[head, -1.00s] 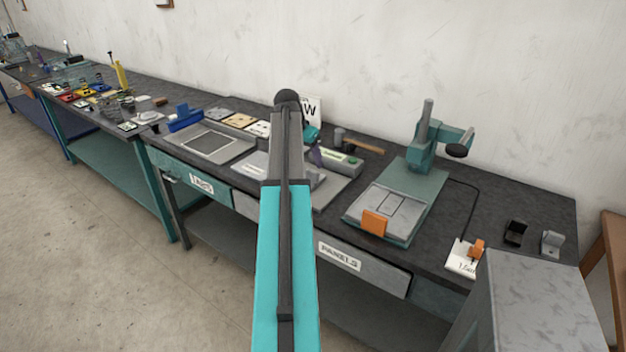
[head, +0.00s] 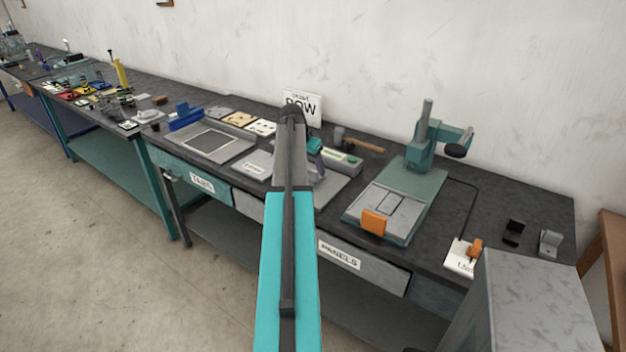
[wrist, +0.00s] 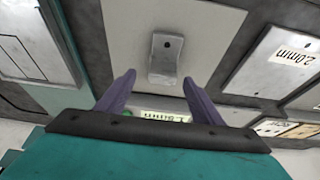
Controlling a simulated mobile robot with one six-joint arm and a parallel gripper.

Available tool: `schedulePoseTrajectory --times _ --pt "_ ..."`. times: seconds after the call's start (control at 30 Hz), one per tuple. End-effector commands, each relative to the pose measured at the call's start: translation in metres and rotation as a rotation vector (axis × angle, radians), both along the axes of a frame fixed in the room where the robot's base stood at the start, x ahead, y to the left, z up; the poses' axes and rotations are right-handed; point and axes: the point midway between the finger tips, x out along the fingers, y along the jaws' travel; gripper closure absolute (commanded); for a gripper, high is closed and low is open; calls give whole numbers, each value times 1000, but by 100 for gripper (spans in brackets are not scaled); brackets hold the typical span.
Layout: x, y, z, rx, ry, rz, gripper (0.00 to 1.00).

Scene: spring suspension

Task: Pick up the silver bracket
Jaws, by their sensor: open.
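In the wrist view, a silver bracket (wrist: 165,60) with a dark hole in one plate rests on a pale grey panel (wrist: 120,18). My gripper (wrist: 159,79) is open and empty, its two purple fingers apart. The bracket's near end shows between and just beyond the fingertips. I cannot tell the height gap. In the head view my gripper (head: 317,165) is over the middle of the bench, partly hidden by my arm. Another silver bracket (head: 550,241) stands at the bench's right end, beside a black bracket (head: 513,232).
A green press (head: 425,150) with an orange block (head: 374,222) stands right of my gripper. Left of it are a framed grey plate (head: 208,143) and labelled sample plates. A sign (head: 302,97) stands behind my arm. A large grey box (head: 535,305) is at front right.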

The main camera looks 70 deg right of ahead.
Motion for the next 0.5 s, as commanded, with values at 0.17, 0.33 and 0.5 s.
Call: schedulePoseTrajectory --times 0.17,0.33,0.5 --pt "0 -4 -10 2 1 -1 39" --pt "1 -10 -24 2 1 -1 39" --pt "0 -16 -39 1 1 0 39"
